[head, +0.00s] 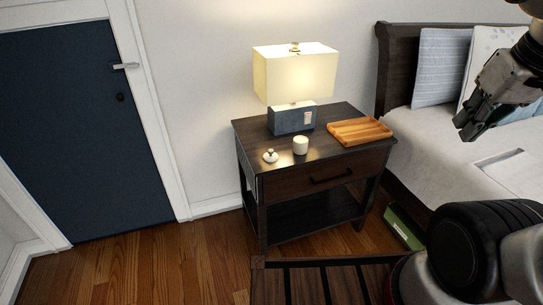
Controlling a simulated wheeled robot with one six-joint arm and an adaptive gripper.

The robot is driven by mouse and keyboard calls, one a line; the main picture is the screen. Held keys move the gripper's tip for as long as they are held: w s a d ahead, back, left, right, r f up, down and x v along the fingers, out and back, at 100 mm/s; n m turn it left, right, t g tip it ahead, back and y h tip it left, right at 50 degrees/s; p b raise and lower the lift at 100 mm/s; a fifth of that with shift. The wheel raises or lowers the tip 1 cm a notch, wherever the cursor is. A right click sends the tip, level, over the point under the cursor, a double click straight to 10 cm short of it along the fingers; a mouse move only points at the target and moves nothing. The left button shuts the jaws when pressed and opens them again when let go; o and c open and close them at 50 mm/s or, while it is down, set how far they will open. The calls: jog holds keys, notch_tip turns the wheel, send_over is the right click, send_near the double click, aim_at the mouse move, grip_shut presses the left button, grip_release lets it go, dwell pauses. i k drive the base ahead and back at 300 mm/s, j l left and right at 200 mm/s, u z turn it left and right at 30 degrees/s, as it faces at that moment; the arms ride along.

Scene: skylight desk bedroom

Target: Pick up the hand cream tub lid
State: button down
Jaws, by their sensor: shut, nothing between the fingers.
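A small white lid with a knob on top (270,156), which looks like the hand cream tub lid, lies on the dark nightstand (255,131) near its front left edge. A white cylindrical tub (300,146) stands upright just to its right, apart from it. My gripper (466,130) is at the upper right, in front of the bed, well to the right of the lid and touching neither. It looks shut and empty, with its fingers pointing down and left.
A lit lamp (294,75) stands behind the tub. A wooden tray (360,131) lies at the nightstand's right. The bed (425,140) is at right, with a green box (403,227) on the floor. A dark slatted piece (320,283) is in front.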

aim_at(270, 157)
jog(key=i+j+z, duration=0.35)
jog(key=i+j, duration=0.15)
jog(key=j, duration=0.25)
jog(key=i+j+z, duration=0.2)
jog(key=j, duration=0.25)
